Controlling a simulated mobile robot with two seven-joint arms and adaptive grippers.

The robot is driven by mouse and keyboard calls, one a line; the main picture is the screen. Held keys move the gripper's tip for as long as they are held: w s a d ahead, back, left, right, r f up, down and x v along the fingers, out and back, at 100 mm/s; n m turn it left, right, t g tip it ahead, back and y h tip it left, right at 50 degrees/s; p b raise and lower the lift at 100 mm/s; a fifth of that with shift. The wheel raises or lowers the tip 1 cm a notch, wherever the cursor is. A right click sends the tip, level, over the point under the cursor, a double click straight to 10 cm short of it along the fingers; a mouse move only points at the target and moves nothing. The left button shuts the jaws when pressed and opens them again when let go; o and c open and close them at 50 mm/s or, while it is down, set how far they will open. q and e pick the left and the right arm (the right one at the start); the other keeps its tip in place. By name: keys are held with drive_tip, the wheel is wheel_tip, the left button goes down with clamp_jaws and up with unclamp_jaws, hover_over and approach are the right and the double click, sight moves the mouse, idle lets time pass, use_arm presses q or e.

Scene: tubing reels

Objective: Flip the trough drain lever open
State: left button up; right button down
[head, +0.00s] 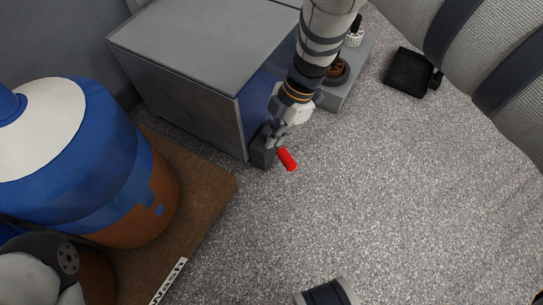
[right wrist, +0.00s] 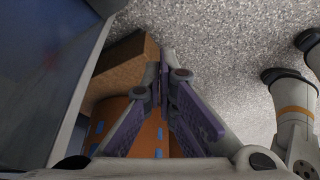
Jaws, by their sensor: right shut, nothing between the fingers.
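The drain lever is a short red handle (head: 286,159) in the head view. It sticks out low beside a dark grey block (head: 263,151) at the bottom corner of the big grey box-shaped trough (head: 190,75). My right gripper (head: 270,136) points down just above the block, close to the red handle. Whether it touches either one is unclear. Its fingers are shut and empty, and the fingertips meet in the right wrist view (right wrist: 164,72). The red handle does not show in the right wrist view. My left gripper is not in view.
A blue and orange-brown drum (head: 115,160) with a white top stands on a brown board (head: 205,190) at left. A grey tray (head: 350,85) with small items lies behind my right arm. A black item (head: 409,72) lies farther right. The speckled floor in the middle is clear.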

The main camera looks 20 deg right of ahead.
sight(279, 149)
use_arm(q)
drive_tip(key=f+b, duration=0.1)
drive_tip(key=b, duration=0.1)
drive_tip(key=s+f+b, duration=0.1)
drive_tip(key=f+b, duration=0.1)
drive_tip(key=b, duration=0.1)
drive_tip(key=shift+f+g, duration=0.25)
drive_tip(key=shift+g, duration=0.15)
use_arm(e)
wheel_tip(279, 149, down, 10)
drive_tip(key=shift+d+f, duration=0.2)
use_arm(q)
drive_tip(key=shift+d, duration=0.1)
use_arm(e)
drive_tip(key=shift+d, duration=0.1)
